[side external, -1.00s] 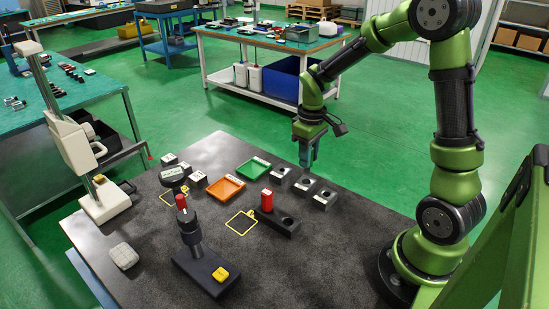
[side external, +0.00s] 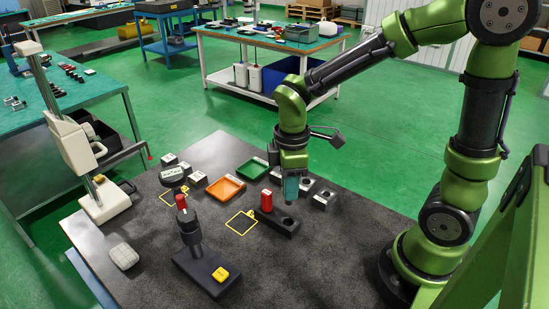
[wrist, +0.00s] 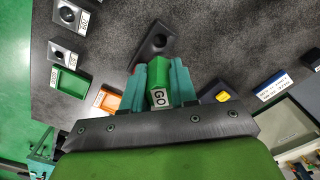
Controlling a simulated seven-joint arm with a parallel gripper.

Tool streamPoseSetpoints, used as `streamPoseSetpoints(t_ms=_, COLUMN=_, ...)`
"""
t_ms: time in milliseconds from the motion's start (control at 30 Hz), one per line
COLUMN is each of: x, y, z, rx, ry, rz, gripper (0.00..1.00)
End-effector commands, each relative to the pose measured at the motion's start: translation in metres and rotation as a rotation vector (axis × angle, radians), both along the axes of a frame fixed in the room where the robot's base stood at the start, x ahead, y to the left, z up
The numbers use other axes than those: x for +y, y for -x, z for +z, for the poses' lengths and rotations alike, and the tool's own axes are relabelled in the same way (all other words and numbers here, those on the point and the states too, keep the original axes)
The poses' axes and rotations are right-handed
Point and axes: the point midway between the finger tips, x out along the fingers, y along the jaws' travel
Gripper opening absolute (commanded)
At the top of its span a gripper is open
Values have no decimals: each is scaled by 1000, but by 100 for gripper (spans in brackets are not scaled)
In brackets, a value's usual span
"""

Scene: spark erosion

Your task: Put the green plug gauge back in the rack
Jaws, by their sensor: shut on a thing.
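The green plug gauge (wrist: 160,76), labelled GO, is held between the teal fingers of my gripper (wrist: 158,82); in the side view the fingers hide it. The rack (side external: 272,224) is a dark block on the table. A red gauge (side external: 266,201) stands upright at its left end, and a round hole at its right end is empty. In the side view my gripper (side external: 291,196) points down just above that right end.
Dark blocks with round holes, such as one (side external: 325,199), stand behind and right of the rack. An orange tray (side external: 225,188) and a green tray (side external: 247,170) lie behind it. A dark stand with a red top (side external: 191,233) is at front left. The front right tabletop is clear.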

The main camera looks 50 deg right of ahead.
Motion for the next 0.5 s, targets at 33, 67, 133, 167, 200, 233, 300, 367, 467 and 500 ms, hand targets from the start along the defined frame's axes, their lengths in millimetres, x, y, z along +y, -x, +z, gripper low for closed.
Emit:
streamPoseSetpoints(t_ms=33, x=0, y=0, z=-2, rx=1, ry=-1, rz=3, gripper=0)
streamPoseSetpoints(t_ms=67, x=0, y=0, z=-4, rx=1, ry=0, rz=3, gripper=0)
streamPoseSetpoints(t_ms=133, x=0, y=0, z=-8, rx=3, ry=0, rz=3, gripper=0)
streamPoseSetpoints(t_ms=167, x=0, y=0, z=-10, rx=3, ry=0, rz=3, gripper=0)
streamPoseSetpoints(t_ms=200, x=0, y=0, z=-13, rx=3, ry=0, rz=2, gripper=0)
streamPoseSetpoints(t_ms=233, x=0, y=0, z=-16, rx=3, ry=0, rz=1, gripper=0)
streamPoseSetpoints(t_ms=300, x=0, y=0, z=-21, rx=3, ry=0, rz=1, gripper=0)
streamPoseSetpoints(t_ms=367, x=0, y=0, z=-26, rx=3, ry=0, rz=1, gripper=0)
streamPoseSetpoints(t_ms=467, x=0, y=0, z=-34, rx=3, ry=0, rz=0, gripper=0)
streamPoseSetpoints(t_ms=500, x=0, y=0, z=-38, rx=4, ry=-1, rz=-1, gripper=0)
